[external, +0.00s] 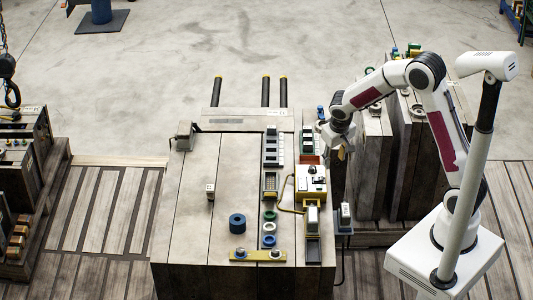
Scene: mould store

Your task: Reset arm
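My gripper (340,152) is at the end of my white arm, off the right edge of the wooden mould block (190,200) in the external view. It hangs above the gap between this block and the wooden blocks to its right. The fingers point down and look small. I cannot tell whether they are open or shut, or whether anything is between them. The arm is bent, with its elbow high at the upper right.
A hook (12,95) hangs at far left.

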